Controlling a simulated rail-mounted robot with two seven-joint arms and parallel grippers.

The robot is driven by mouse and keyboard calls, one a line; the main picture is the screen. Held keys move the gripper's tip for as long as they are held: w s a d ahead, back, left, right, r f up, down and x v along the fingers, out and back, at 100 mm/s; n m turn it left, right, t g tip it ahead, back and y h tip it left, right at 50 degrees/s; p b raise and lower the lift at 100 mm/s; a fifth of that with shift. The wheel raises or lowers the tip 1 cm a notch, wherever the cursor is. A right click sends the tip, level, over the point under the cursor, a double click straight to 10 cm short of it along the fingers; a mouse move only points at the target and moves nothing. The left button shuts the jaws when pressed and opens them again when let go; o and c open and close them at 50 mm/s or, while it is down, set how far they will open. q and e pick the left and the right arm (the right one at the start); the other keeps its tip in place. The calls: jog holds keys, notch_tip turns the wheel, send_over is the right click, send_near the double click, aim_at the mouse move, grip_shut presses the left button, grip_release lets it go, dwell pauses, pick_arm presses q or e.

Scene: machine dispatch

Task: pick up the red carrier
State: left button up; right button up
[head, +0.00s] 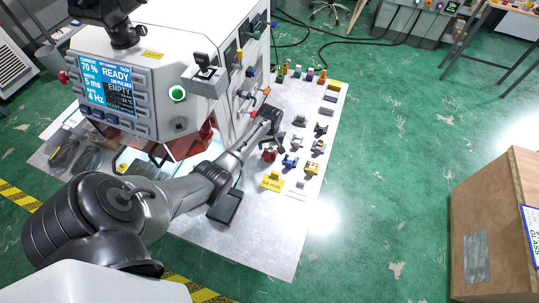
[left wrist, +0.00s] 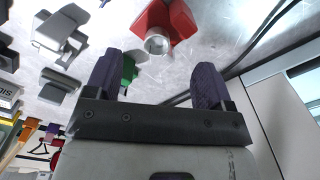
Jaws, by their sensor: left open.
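The red carrier (head: 269,154) stands on the light metal table, in the row of small parts nearest the machine. It shows in the left wrist view (left wrist: 170,20) at the top, red with a round silvery end, just beyond the fingertips and roughly between their lines. My left gripper (head: 273,142) is open and empty beside the carrier; its two dark fingers are spread in the left wrist view (left wrist: 158,75). No contact with the carrier shows. My right gripper is not in view.
Grey carriers (left wrist: 60,30), a blue one (head: 290,162) and a yellow one (head: 312,168) stand close by. A green part (left wrist: 128,70) shows beside one finger. The white machine (head: 150,70) borders the table (head: 280,245), whose front is mostly clear.

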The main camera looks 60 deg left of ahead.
aim_at(269, 150)
pick_arm(q)
jog(key=shift+s+f+b, duration=0.2)
jog(key=shift+f+b, duration=0.35)
jog(key=shift+f, duration=2)
jog(key=c, duration=1.1)
jog(key=shift+r, duration=0.15)
